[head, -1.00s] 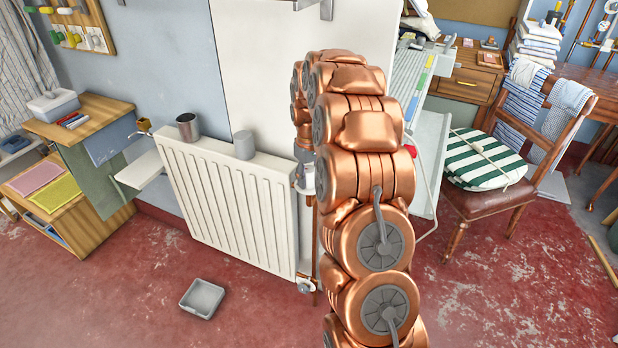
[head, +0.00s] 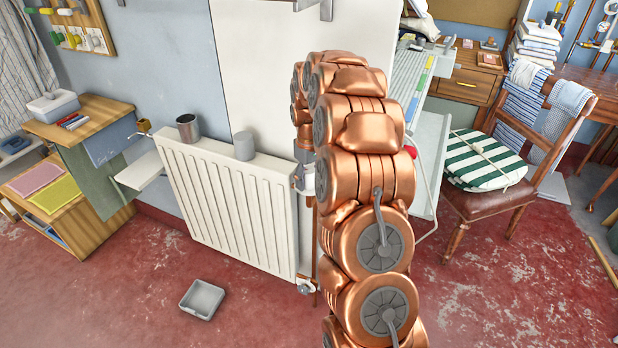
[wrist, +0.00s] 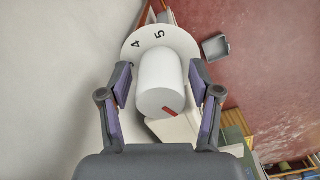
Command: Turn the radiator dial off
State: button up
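The radiator dial (wrist: 160,82) is a white cylindrical knob with a red mark near its lower right edge. A white scale disc (wrist: 146,43) behind it shows the numbers 4 and 5. My gripper (wrist: 159,72) is open, with one finger on each side of the knob. A gap shows at the left finger and a narrower one at the right; contact is not clear. In the head view the white ribbed radiator (head: 225,200) stands against the wall. My copper arm hides most of its right end, and I cannot make out the dial there.
A dark metal cup (head: 188,127) and a grey cup (head: 244,146) stand on the radiator's top. A grey tray (head: 202,299) lies on the red floor. A chair with a striped cushion (head: 484,160) stands to the right. The floor before the radiator is mostly clear.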

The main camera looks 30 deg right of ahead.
aim_at(309, 170)
dwell(0.3)
notch_tip(309, 170, up, 8)
jog(key=shift+f, duration=0.25)
dwell(0.8)
jog(key=s+a+r+g, duration=0.1)
jog(key=s+a+r, duration=0.2)
jog(key=s+a, duration=0.5)
jog(key=s+a+r, duration=0.2)
jog(key=s+a, duration=0.5)
jog(key=a, duration=0.2)
jog(key=s+a+f+m+g, duration=0.1)
jog(key=s+a, duration=0.2)
jog(key=s, duration=0.9)
jog(key=s+a+f+m+g, duration=0.15)
jog(key=s+a, duration=0.25)
jog(key=s, duration=0.7)
notch_tip(309, 170, up, 13)
jog(key=t+p, duration=0.1)
jog(key=p, duration=1.1)
jog(key=shift+r+n+t+p, duration=0.15)
jog(key=shift+n+t+p, duration=0.15)
jog(key=shift+n+t, duration=0.05)
